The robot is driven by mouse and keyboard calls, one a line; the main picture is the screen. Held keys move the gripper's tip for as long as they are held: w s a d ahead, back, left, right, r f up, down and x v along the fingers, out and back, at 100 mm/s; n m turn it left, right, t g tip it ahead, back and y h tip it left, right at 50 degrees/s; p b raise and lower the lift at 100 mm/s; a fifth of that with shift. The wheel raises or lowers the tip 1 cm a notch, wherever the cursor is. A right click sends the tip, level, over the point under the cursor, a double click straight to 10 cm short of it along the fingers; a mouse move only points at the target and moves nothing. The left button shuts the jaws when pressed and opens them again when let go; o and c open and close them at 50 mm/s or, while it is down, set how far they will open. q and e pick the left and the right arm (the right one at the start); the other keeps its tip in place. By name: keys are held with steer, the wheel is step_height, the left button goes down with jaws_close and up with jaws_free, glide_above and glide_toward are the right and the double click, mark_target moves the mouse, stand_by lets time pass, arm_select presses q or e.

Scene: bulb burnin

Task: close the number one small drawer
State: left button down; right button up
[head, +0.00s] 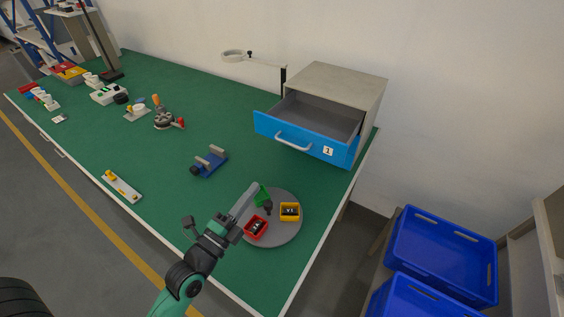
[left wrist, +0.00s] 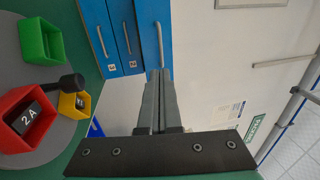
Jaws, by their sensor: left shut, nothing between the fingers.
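A grey cabinet (head: 340,80) stands at the far right end of the green bench, with a blue-fronted drawer (head: 300,140) pulled open and empty inside. In the left wrist view, several blue drawer fronts (left wrist: 105,35) with handles and small number labels show sideways; I cannot tell which is number one. My left gripper (head: 254,188) is shut and empty, over the round grey tray and apart from the cabinet. Its fingertips (left wrist: 158,73) also show in the left wrist view. My right gripper is not in view.
The round grey tray (head: 285,235) holds red (head: 256,228), yellow (head: 290,212) and green (head: 262,194) bins. A blue fixture (head: 209,164) and other tools lie leftward. Blue crates (head: 440,255) are beyond the bench's right edge.

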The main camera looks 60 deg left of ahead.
arm_select(q)
steer(key=x, duration=1.4)
steer(key=shift+r, duration=0.15)
steer(key=shift+w, duration=0.1)
